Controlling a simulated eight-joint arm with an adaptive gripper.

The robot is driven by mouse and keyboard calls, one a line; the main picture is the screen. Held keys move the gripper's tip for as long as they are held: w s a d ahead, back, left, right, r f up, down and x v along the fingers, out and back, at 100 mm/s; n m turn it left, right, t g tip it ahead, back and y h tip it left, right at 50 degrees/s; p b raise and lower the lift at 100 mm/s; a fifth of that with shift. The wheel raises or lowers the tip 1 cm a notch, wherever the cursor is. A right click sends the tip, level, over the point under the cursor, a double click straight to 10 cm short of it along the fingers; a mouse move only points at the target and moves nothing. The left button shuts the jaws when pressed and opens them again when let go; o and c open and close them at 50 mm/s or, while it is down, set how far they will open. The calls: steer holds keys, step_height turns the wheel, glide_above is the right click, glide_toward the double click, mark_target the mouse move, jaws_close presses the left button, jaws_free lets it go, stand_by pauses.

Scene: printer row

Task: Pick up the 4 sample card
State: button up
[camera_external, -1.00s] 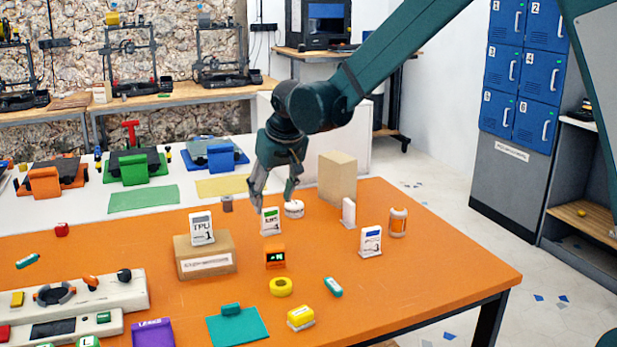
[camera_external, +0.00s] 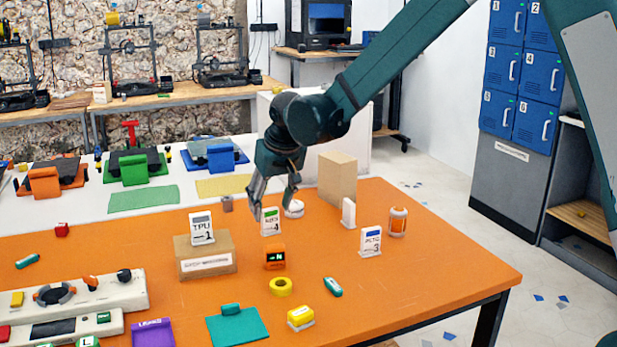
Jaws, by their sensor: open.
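The 4 sample card (camera_external: 270,222) is a small white card with a green band and a 4 on it. It stands upright on the orange table, left of the white round object. My gripper (camera_external: 270,213) points down at the card with its fingers apart. One finger shows at the card's upper left and the other above its right side. I cannot tell from this view whether the fingers touch the card or are behind it.
The TPU 1 card (camera_external: 202,228) stands on a cardboard box (camera_external: 206,262) to the left. The 3 card (camera_external: 371,241) and an orange-white bottle (camera_external: 397,221) stand to the right. An orange display block (camera_external: 275,257) sits in front. A tan block (camera_external: 337,178) stands behind right.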

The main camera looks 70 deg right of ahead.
mark_target(271, 210)
steer(key=shift+b+x, duration=0.7)
steer(key=shift+x, duration=1.75)
steer(key=shift+d, duration=0.1)
steer(key=c, duration=0.9)
